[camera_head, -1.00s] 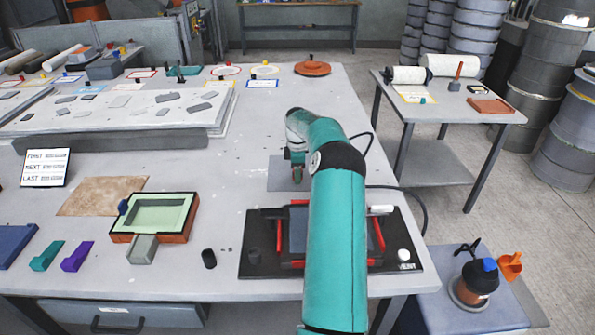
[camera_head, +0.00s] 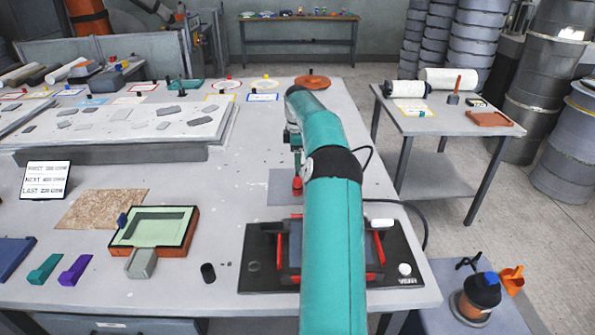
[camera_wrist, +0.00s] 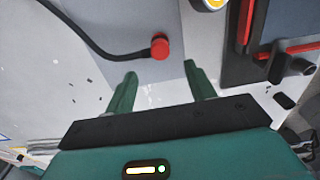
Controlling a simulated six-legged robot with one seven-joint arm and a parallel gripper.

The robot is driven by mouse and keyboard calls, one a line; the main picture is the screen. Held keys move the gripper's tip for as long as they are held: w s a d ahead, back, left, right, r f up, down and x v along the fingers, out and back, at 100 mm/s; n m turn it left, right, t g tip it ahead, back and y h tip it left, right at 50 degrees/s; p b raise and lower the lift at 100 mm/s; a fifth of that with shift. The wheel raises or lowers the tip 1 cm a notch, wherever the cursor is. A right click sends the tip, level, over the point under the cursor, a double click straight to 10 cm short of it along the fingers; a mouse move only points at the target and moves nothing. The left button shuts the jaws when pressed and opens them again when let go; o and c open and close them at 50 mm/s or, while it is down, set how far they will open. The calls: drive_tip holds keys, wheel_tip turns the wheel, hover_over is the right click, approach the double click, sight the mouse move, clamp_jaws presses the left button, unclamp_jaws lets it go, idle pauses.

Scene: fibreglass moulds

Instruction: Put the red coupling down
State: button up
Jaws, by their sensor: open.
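The red coupling (camera_wrist: 160,47) is a short red cylinder on the end of a black hose (camera_wrist: 90,42) in the wrist view. It rests on a light grey rectangular patch of the table and also shows in the head view (camera_head: 297,185), below my gripper. My gripper (camera_wrist: 159,74) is open, with its two green fingers apart and nothing between their tips. The coupling lies just beyond the fingertips, clear of both. In the head view my arm hides part of the table behind it.
A black base with a red-clamped frame (camera_head: 262,262) stands in front, partly behind my arm. A framed green mould (camera_head: 155,226) and a dark cylinder (camera_head: 208,272) are to its left.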

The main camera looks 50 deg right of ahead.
drive_tip(key=w+a+r+h, duration=0.1)
drive_tip(key=w+a+r, duration=0.2)
drive_tip(key=a+r, duration=0.35)
drive_tip(key=w+a+r, duration=0.2)
drive_tip(key=a+r, duration=0.2)
drive_tip(key=a, duration=0.5)
drive_tip(key=s+a+r+m+t+h, duration=0.1)
drive_tip(key=s+a+r, duration=0.15)
drive_tip(key=a, duration=0.65)
drive_tip(key=s+a+r+m+t, duration=0.1)
drive_tip(key=a+r, duration=0.3)
drive_tip(key=a, duration=0.5)
drive_tip(key=s+a+r+m+t, duration=0.1)
drive_tip(key=s+a+r+m, duration=0.15)
drive_tip(key=s+a, duration=0.9)
drive_tip(key=s+a+f+m+t+y, duration=0.1)
drive_tip(key=s+a+f+m, duration=0.1)
drive_tip(key=s, duration=0.4)
drive_tip(key=s+a+f+m+t+y, duration=0.1)
drive_tip(key=s+a+f, duration=0.4)
drive_tip(key=s+a, duration=0.1)
drive_tip(key=shift+s+a+f+m+t, duration=0.15)
drive_tip(key=shift+a+f+m+t, duration=0.1)
drive_tip(key=shift+a+m+t, duration=0.1)
